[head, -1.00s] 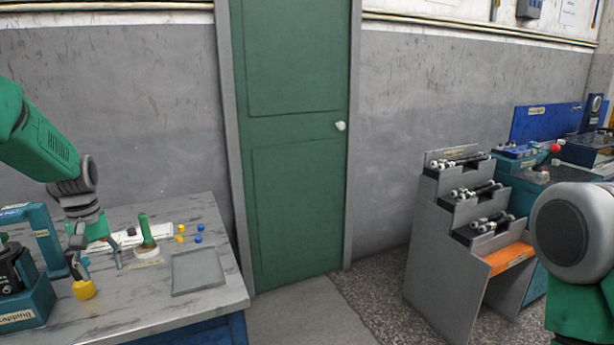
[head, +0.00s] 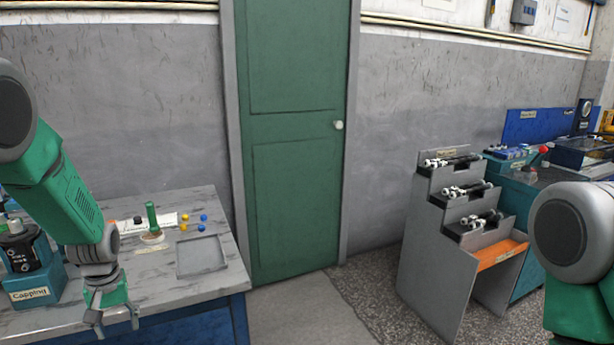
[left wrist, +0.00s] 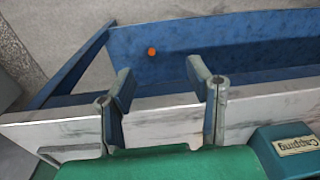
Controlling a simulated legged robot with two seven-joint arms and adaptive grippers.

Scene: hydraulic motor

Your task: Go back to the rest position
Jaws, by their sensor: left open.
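My left gripper (head: 118,326) hangs at the front edge of the grey marbled table (head: 205,290) at the left in the head view. Its fingers are spread and nothing is between them. In the left wrist view the two fingers (left wrist: 160,90) are apart over the table's edge, with the blue table side beyond them. My right arm (head: 570,240) shows only as a rounded joint and green link at the right edge of the head view; its gripper is out of view.
The capping station (head: 35,292) stands on the table left of my left gripper. A green-handled tool (head: 152,218), small yellow and blue caps (head: 203,217) and a flat grey tray (head: 202,256) lie behind. A stepped rack (head: 435,240) stands right; floor between is clear.

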